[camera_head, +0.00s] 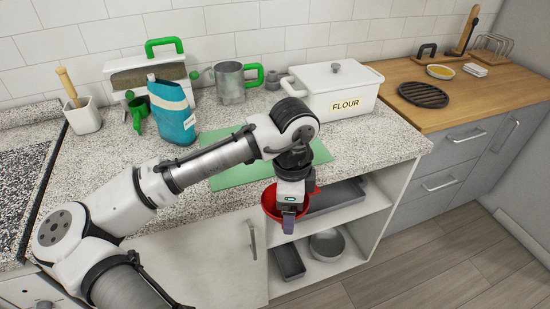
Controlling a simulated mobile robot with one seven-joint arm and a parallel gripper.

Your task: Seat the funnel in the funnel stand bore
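A green mat (225,180) lies under my arm. Behind stand a teal bag (172,112), a metal mug (230,84) and a white FLOUR box (335,90). An open shelf with grey pans (328,243) is below. Speckled counter (385,140) is clear at right.

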